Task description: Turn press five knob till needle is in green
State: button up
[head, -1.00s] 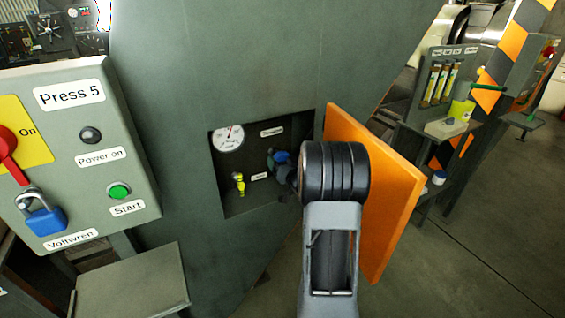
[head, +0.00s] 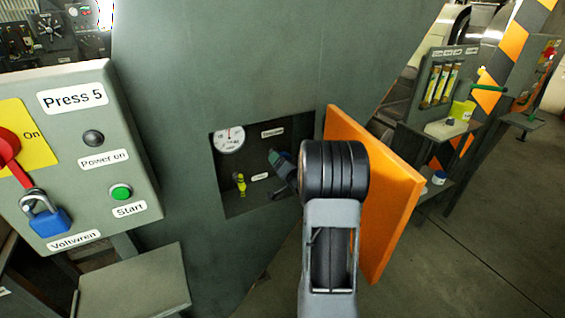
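The Press 5 control box (head: 88,150) is at the left of the head view. A recessed panel (head: 256,192) in the press holds a round white gauge (head: 229,140) with a red needle pointing roughly straight up. I cannot make out a green zone. My gripper (head: 279,161) reaches into the recess from the right, right of the gauge and below a small label. It is at the knob, which is mostly hidden behind it; only a small bluish patch shows there. Whether the fingers are closed on the knob is too small to tell.
An orange door (head: 385,205) stands open just right of my arm. A yellow valve (head: 240,184) sits below the gauge. A grey shelf (head: 132,283) juts out at lower left. A blue padlock (head: 48,220) hangs on the red switch. Open floor lies at right.

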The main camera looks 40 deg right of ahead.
dwell(0.4)
jog(key=o, duration=0.9)
jog(key=s, duration=0.4)
jog(key=s+a, duration=0.1)
jog(key=s, duration=0.4)
jog(key=s+a+b, duration=0.1)
jog(key=s, duration=0.3)
jog(key=shift+s, duration=0.4)
